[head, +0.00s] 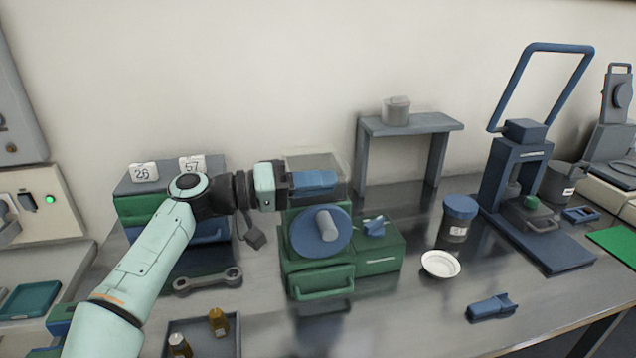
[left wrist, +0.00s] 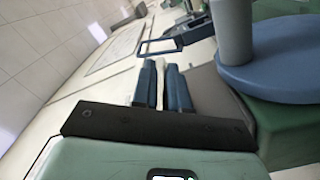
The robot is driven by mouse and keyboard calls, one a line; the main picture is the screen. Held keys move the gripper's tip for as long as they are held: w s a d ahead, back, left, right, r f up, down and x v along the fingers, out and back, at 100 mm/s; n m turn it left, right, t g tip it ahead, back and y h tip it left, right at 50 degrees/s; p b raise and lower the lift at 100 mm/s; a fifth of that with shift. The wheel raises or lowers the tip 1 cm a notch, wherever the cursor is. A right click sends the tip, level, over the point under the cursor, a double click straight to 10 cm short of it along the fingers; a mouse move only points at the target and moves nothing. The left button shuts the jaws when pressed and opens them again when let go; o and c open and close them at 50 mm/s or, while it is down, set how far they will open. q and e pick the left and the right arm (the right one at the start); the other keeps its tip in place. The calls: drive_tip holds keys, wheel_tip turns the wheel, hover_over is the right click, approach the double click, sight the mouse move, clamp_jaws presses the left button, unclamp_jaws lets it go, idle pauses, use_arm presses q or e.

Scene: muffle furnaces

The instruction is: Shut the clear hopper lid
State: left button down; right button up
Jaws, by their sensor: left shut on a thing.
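The clear hopper lid (head: 316,161) shows as a see-through panel on top of the green machine (head: 320,278), behind my left gripper (head: 330,182). The gripper reaches in from the left, its blue fingers level across the hopper's front. In the left wrist view its two fingers (left wrist: 163,86) are close together with a thin pale piece between them; it appears to be part of the lid. The gripper hides the lid's lower part, so I cannot tell its exact angle. The machine's blue disc (head: 305,238) with a grey knob is just below the gripper. My right gripper is not in view.
A grey stand (head: 410,126) with a clear jar is behind right. A blue-lidded jar (head: 459,220), a white dish (head: 441,264) and a tall blue press (head: 520,160) are further right. Drawers (head: 180,210) with number cards stand left. A wrench (head: 208,281) lies in front.

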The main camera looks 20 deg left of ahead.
use_arm(q)
drive_tip(key=shift+f, duration=0.1)
drive_tip(key=c, duration=1.1)
unclamp_jaws()
drive_tip(key=shift+c, duration=0.2)
drive_tip(key=shift+a, duration=0.1)
drive_tip(key=v, duration=1.3)
drive_tip(key=shift+a+p, duration=0.15)
drive_tip(key=shift+p, duration=0.2)
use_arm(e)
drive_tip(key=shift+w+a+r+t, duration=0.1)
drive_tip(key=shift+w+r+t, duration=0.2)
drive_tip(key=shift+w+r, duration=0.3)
